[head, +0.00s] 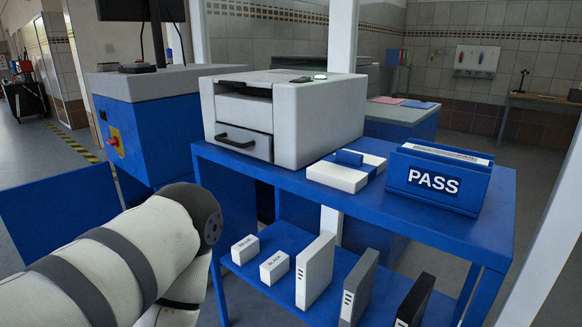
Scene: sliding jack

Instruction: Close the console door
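The blue console (150,125) stands at the left, with a grey top and a red button on a yellow plate on its side. A flat blue panel (55,210), which looks like the console door, stands out to the left from the console's lower part, so the door appears open. Its lower right part is hidden behind my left arm, and its left edge is cut by the frame. My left arm, white with grey bands, rises from the lower left and bends in front of the console. Neither gripper shows in the head view.
A blue table (400,213) at the right holds a printer (290,115), a white box with a blue band (346,170) and a blue PASS tray (437,180). Its lower shelf bears small boxes and upright binders. Open floor lies at the far left.

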